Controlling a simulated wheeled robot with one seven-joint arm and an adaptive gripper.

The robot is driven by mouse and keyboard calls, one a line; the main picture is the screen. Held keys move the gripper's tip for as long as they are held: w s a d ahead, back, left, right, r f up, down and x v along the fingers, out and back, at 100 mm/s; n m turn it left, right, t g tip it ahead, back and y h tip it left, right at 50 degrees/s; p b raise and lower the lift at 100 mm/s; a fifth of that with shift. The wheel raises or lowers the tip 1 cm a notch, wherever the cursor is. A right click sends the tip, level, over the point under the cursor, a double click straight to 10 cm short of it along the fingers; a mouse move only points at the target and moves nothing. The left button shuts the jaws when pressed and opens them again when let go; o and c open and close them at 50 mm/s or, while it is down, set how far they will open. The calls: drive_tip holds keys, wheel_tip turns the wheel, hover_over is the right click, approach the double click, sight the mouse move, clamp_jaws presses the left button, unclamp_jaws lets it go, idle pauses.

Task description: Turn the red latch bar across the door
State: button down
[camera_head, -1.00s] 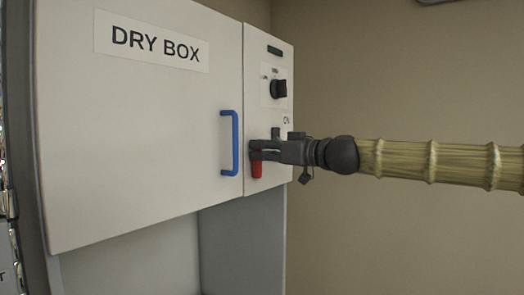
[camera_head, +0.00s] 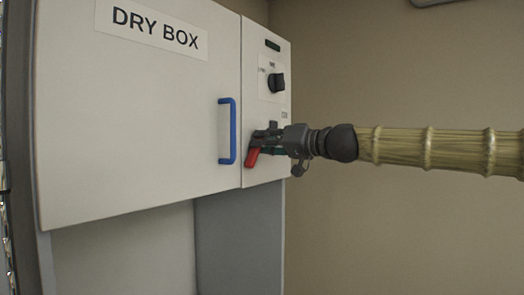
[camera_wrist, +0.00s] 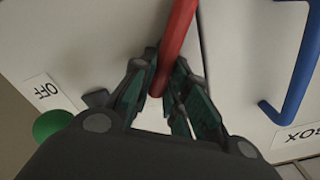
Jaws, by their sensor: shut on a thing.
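The red latch bar (camera_head: 252,157) is on the narrow panel at the right of the dry box door (camera_head: 140,110). In the head view its free end points down and to the left, tilted toward the door's edge. My gripper (camera_head: 262,139) reaches in from the right and is shut on the bar. In the wrist view the bar (camera_wrist: 176,40) runs from between my fingertips (camera_wrist: 165,85) up past the top of the picture, beside the seam between panel and door. The bar's pivot is hidden by my gripper.
A blue door handle (camera_head: 228,131) stands out just left of the bar; it also shows in the wrist view (camera_wrist: 296,80). A black knob (camera_head: 276,83) is above. A green button (camera_wrist: 52,124) and an OFF label (camera_wrist: 47,93) show in the wrist view. The wall at the right is clear.

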drive_tip(key=shift+w+d+f+m+b, duration=0.15)
drive_tip(key=shift+f+m+b, duration=0.3)
drive_tip(key=shift+m, duration=1.4)
drive_tip(key=shift+w+d+f+m+b, duration=0.1)
drive_tip(key=shift+w+f+m+b, duration=0.35)
drive_tip(key=shift+m, duration=1.45)
drive_tip(key=shift+s+d+f+m+b, duration=0.2)
drive_tip(key=shift+m+b, duration=0.45)
drive_tip(key=shift+m, duration=1.2)
drive_tip(key=shift+w+a+f, duration=0.1)
drive_tip(key=c, duration=1.4)
unclamp_jaws()
drive_tip(key=v, duration=1.2)
